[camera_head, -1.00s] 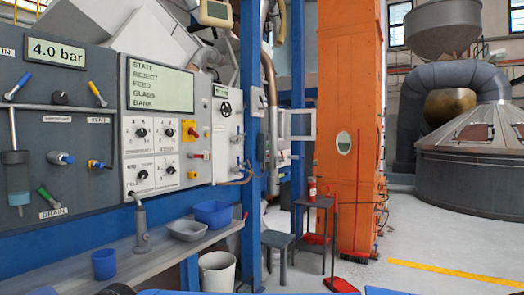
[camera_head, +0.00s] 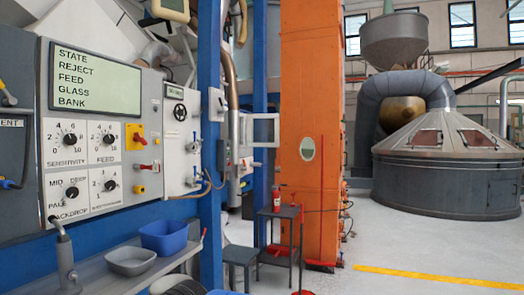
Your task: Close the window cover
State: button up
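The tall orange bucket elevator casing (camera_head: 311,60) stands right of the middle. A small oval window (camera_head: 307,148) with a pale rim is on its front face, with greenish glass showing. I cannot make out a separate cover on or beside this window. My gripper is not recognisable in view.
A dark side table (camera_head: 280,215) with a red bottle (camera_head: 276,203) stands before the casing, with a stool (camera_head: 240,255) nearer. A control panel (camera_head: 95,110) and a shelf with a blue tub (camera_head: 163,237) are at left. The floor at right (camera_head: 400,250) is clear.

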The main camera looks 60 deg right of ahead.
aim_at(276, 116)
jog(key=l+z, duration=0.1)
jog(key=l, duration=0.35)
jog(key=i+l+z, duration=0.15)
jog(key=l, duration=0.25)
jog(key=i+l+z, duration=0.1)
jog(key=l, duration=0.3)
jog(key=i+l+z, duration=0.15)
jog(key=l, duration=0.25)
jog(key=i+l+z, duration=0.1)
jog(key=l, duration=0.3)
jog(key=i+l, duration=0.15)
jog(key=l, duration=0.25)
jog(key=i+l, duration=0.15)
jog(key=l, duration=0.25)
jog(key=i+l, duration=0.2)
jog(key=l, duration=0.25)
jog(key=i+l, duration=0.15)
jog(key=l, duration=0.25)
jog(key=i+l+z, duration=0.1)
jog(key=l, duration=0.3)
jog(key=i+l, duration=0.2)
jog(key=l, duration=0.2)
jog(key=i+l, duration=0.2)
jog(key=l, duration=0.2)
